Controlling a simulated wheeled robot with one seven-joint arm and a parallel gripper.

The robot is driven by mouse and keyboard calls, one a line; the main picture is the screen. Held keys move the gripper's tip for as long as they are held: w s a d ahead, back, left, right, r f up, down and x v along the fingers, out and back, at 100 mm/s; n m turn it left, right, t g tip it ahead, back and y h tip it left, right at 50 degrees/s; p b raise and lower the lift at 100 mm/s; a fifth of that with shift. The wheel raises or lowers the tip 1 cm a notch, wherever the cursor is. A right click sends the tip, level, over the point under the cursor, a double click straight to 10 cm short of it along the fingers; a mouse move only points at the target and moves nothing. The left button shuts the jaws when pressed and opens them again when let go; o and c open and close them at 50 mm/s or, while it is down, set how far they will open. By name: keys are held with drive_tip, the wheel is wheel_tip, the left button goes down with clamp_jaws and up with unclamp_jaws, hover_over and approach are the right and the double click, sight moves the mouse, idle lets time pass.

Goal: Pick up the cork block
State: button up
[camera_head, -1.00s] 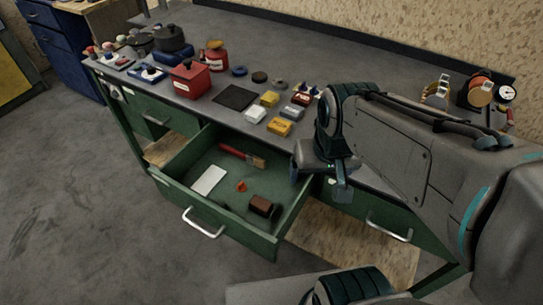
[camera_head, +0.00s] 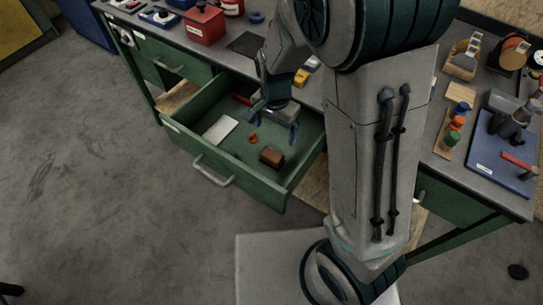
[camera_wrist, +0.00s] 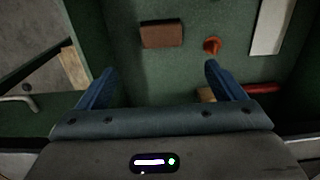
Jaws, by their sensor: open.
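The cork block (camera_head: 271,156) is a small brown block lying on the green floor of the open drawer (camera_head: 252,186). In the wrist view the block (camera_wrist: 161,35) lies ahead of my fingertips, between their lines and nearer the left one. My gripper (camera_head: 274,122) hangs over the drawer, behind the block in the head view. In the wrist view my gripper (camera_wrist: 158,70) shows two blue fingers spread wide with nothing between them. The block is apart from both fingers.
A small orange piece (camera_head: 253,139), a white flat card (camera_head: 220,130) and a partly hidden red-handled brush (camera_head: 241,99) share the drawer. The drawer walls stand close around. The workbench top behind holds a red box (camera_head: 206,24) and a blue tray (camera_head: 497,157) with tools.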

sight(272, 154)
wheel_tip(272, 154, down, 8)
drive_tip(key=shift+r+b, duration=0.15)
drive_tip(key=shift+b, duration=0.3)
drive_tip(key=shift+s+a+f, duration=0.1)
drive_tip(key=shift+a+f, duration=0.1)
drive_tip(key=shift+f, duration=1.1)
drive_tip(key=shift+s+a+f, duration=0.1)
drive_tip(key=shift+a+f, duration=0.05)
drive_tip(key=shift+f, duration=1.15)
drive_tip(key=c, duration=1.1)
drive_tip(key=shift+r, duration=0.15)
wheel_tip(272, 154, up, 10)
drive_tip(key=shift+f+p, duration=0.1)
drive_tip(key=shift+p, duration=0.35)
